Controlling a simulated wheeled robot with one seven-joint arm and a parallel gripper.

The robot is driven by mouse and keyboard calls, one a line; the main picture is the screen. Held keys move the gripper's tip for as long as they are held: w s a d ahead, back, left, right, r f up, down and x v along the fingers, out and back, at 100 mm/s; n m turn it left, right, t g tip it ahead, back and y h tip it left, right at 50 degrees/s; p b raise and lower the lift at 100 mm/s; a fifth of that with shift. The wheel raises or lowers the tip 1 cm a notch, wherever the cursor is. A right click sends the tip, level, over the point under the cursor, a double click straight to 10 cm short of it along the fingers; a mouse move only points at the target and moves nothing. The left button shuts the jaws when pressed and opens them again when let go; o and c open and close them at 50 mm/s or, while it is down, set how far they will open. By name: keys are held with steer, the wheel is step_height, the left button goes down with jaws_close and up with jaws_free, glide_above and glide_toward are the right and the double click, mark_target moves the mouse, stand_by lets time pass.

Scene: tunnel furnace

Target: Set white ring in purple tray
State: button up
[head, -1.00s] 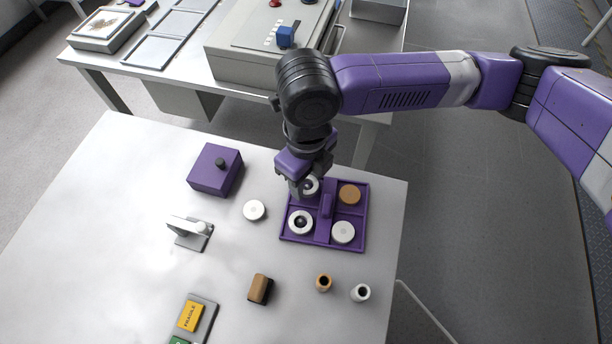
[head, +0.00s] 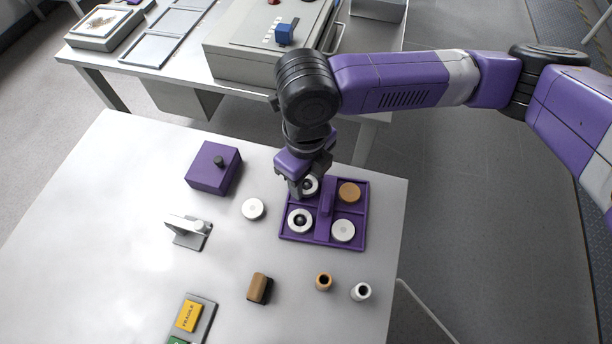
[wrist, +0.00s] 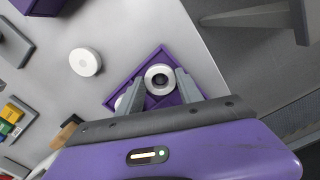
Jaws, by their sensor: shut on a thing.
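The purple tray (head: 326,238) lies at the right of the table, divided into compartments with a raised handle in the middle. My gripper (head: 303,190) is over its back left compartment, pointing down, shut on a white ring (head: 311,183). In the wrist view the white ring (wrist: 160,66) sits between my gripper's fingers (wrist: 160,92), with the tray (wrist: 122,88) below. I cannot tell whether the ring touches the tray floor. Another white ring (head: 300,231) with a dark centre lies in the front left compartment.
A loose white disc (head: 253,209), a purple box (head: 207,172) and a metal stand (head: 187,238) are to the left. A brown block (head: 259,287) and two small cylinders (head: 323,283) (head: 361,296) stand in front.

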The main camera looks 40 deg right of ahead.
steer(key=o, duration=1.8)
steer(key=shift+c, duration=0.2)
steer(key=shift+r, duration=0.1)
steer(key=shift+r+p, duration=2.65)
steer(key=shift+r, duration=0.85)
